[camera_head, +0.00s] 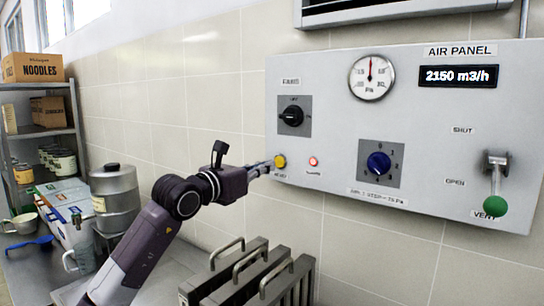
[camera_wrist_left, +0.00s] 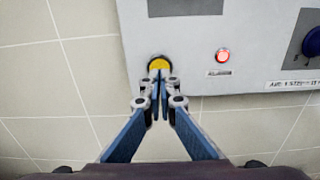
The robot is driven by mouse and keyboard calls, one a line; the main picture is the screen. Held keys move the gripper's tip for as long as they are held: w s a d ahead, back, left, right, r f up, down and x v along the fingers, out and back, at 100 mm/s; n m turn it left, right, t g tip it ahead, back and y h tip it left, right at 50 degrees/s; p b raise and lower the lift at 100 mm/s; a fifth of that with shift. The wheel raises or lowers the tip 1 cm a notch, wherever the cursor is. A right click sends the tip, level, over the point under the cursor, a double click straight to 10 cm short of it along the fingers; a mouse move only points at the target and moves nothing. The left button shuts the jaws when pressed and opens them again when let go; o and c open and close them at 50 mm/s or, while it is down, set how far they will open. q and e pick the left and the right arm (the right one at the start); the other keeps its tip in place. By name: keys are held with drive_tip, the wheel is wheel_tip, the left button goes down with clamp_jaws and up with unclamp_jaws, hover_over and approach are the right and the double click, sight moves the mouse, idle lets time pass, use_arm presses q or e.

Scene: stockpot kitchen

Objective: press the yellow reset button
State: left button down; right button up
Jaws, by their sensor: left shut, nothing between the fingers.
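The yellow reset button (camera_head: 280,161) is at the lower left edge of the grey air panel (camera_head: 330,120). My left gripper (camera_head: 268,165) is shut and empty, with its fingertips at the button in the head view. In the left wrist view, the shut fingertips (camera_wrist_left: 158,76) overlap the lower part of the yellow button (camera_wrist_left: 159,63). I cannot tell whether they touch it or whether it is pushed in. The label under the button is partly hidden by the gripper. My right gripper is not in view.
A lit red lamp (camera_head: 313,161) sits right of the button. The panel also has a black knob (camera_head: 291,116), a blue knob (camera_head: 379,164), a gauge (camera_head: 371,77) and a green-tipped lever (camera_head: 495,204). Metal racks with handles (camera_head: 262,275) stand below. A steel container (camera_head: 115,198) stands left.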

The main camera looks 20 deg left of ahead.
sight(280, 162)
use_arm(q)
drive_tip(key=shift+p+x, duration=0.4)
drive_tip(key=shift+x, duration=0.6)
drive_tip(key=shift+w+d, duration=0.1)
drive_tip(key=shift+w, duration=0.25)
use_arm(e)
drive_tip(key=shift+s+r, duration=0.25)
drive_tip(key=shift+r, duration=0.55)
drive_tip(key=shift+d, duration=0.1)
